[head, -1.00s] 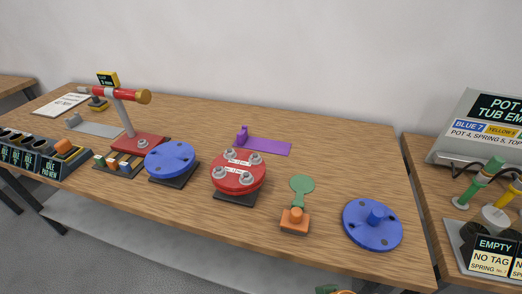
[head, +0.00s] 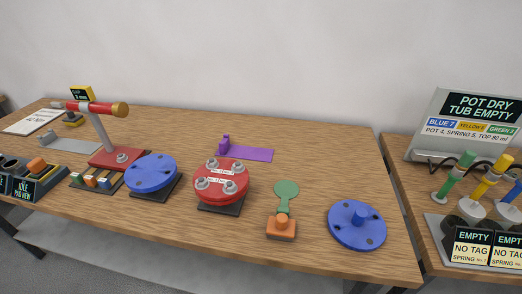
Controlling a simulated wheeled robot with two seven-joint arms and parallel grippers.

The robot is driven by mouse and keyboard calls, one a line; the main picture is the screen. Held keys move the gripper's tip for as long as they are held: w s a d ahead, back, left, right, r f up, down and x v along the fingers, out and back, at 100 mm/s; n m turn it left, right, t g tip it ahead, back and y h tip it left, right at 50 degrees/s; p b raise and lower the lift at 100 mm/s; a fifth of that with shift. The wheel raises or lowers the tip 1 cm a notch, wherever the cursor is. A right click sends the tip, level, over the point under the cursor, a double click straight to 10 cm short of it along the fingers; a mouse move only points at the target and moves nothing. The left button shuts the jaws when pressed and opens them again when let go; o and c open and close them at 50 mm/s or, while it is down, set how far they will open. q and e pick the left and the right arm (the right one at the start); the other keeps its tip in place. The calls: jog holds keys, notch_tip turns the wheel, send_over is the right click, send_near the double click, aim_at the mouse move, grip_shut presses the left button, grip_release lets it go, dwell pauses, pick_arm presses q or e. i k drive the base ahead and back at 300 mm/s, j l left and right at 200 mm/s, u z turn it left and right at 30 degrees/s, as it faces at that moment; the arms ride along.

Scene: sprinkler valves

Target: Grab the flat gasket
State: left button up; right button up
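No part is labelled as the flat gasket, and I cannot tell for sure which piece it is. A thin green piece with a round disc (head: 286,188) and a narrow stem lies at the front middle of the wooden table (head: 320,172). Its stem reaches an orange block (head: 281,229) with a knob. Blue flanged disc (head: 357,225) lies to its right. A red bolted flange (head: 221,180) and a blue holed disc (head: 151,172) stand on dark bases to its left. Neither of my grippers shows in the head view.
A purple plate with a post (head: 247,153) lies behind the red flange. A right-hand table holds a sign (head: 467,118) and pots (head: 471,211). The far right of the main table's back is clear.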

aim_at(286, 189)
jog(key=k+l+z, duration=0.15)
jog(key=z, duration=0.35)
jog(key=k+l+z, duration=0.2)
jog(key=z, duration=0.3)
